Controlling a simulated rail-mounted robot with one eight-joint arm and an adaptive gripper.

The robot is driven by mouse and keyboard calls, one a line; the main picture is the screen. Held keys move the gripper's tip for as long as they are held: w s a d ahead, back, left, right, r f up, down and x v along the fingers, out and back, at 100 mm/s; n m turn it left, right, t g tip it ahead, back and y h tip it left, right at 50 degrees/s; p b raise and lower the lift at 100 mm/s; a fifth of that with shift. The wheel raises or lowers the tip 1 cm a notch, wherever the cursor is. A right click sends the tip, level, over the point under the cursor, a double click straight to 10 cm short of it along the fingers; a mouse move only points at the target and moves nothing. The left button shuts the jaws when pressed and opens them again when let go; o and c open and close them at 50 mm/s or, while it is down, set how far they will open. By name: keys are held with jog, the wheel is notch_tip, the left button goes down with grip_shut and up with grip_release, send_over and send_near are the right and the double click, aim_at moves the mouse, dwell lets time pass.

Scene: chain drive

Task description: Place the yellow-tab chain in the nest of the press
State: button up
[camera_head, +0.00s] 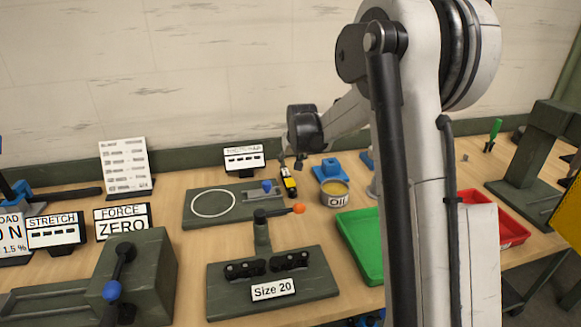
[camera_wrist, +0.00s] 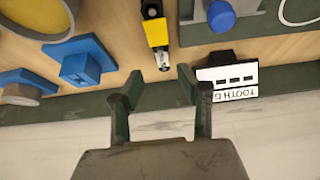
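I cannot make out a yellow-tab chain for certain. A small yellow and black piece with a metal end (camera_head: 289,184) lies on the bench by the green gauge plate; it also shows in the wrist view (camera_wrist: 156,33). My gripper (camera_head: 298,163) is above the bench behind that piece. In the wrist view its two fingers (camera_wrist: 160,92) are apart with nothing between them, and the piece lies beyond their tips, not touched. A dark green stand marked Size 20 (camera_head: 272,291) has black fittings and an orange-knobbed lever. A dark green frame (camera_head: 541,155) stands at right; which is the press is unclear.
The green plate (camera_head: 232,223) carries a white ring and a blue knob. An oil pot (camera_head: 335,197), a blue block (camera_head: 329,170), a green tray (camera_head: 350,245) and a red tray (camera_head: 510,232) stand nearby. A tooth sign (camera_head: 244,158) is close behind. My arm hides the centre right.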

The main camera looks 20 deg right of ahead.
jog(key=s+a+r+n, duration=0.1)
jog(key=s+a+r, duration=0.45)
jog(key=s, duration=0.45)
jog(key=s+a+r, duration=0.4)
jog(key=s+r, duration=0.3)
jog(key=s, duration=0.3)
jog(key=s+a, duration=0.4)
jog(key=s, duration=0.8)
jog(key=shift+s+r+t+y, duration=0.3)
jog(key=shift+s+r+t, duration=0.05)
jog(key=shift+t, duration=0.05)
jog(key=shift+o, duration=0.3)
jog(key=s+a+f+n, duration=0.1)
jog(key=s+f, duration=0.3)
jog(key=s, duration=0.6)
jog(key=shift+s+a, duration=0.35)
jog(key=shift+a, duration=0.35)
